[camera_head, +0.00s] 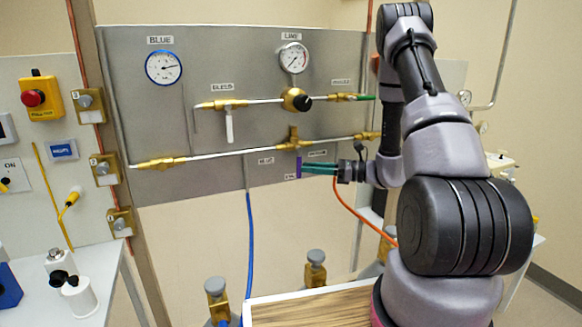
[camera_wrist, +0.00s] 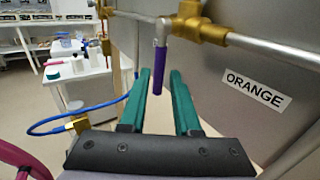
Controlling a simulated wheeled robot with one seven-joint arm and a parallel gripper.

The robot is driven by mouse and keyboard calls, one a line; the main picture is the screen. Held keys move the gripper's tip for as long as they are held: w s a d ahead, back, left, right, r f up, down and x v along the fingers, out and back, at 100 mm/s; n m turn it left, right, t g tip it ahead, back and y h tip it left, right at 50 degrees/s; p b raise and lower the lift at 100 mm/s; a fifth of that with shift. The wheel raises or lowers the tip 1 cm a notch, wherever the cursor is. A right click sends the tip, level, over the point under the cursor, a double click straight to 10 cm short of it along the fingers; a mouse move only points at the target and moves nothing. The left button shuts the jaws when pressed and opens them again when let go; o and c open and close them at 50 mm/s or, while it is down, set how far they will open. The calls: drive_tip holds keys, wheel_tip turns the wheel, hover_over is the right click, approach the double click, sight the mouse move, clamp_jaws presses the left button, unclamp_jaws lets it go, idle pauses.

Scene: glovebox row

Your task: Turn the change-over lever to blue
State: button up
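The change-over lever (camera_head: 299,167) has a purple handle and hangs straight down from a brass valve (camera_head: 294,138) on the grey panel's lower pipe. A BLUE label (camera_head: 265,161) is left of the lever, and the ORANGE label (camera_wrist: 256,90) is right of it. My gripper (camera_head: 305,168) reaches in from the right with teal fingers. In the wrist view, its fingers (camera_wrist: 160,75) are open, with the purple lever (camera_wrist: 159,68) between their tips. A gap shows on both sides of the lever, so neither finger appears to touch it.
The panel (camera_head: 215,60) carries a BLUE gauge (camera_head: 163,67), a LINE gauge (camera_head: 294,58) and a white-handled bleed valve (camera_head: 229,125). A blue hose (camera_head: 250,240) and an orange hose (camera_head: 360,215) hang below. A wooden-topped surface (camera_head: 320,307) is at the bottom.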

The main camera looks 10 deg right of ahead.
drive_tip(key=x, duration=0.6)
drive_tip(key=shift+w+a, duration=0.15)
drive_tip(key=shift+a, duration=0.25)
clamp_jaws()
idle(1.0)
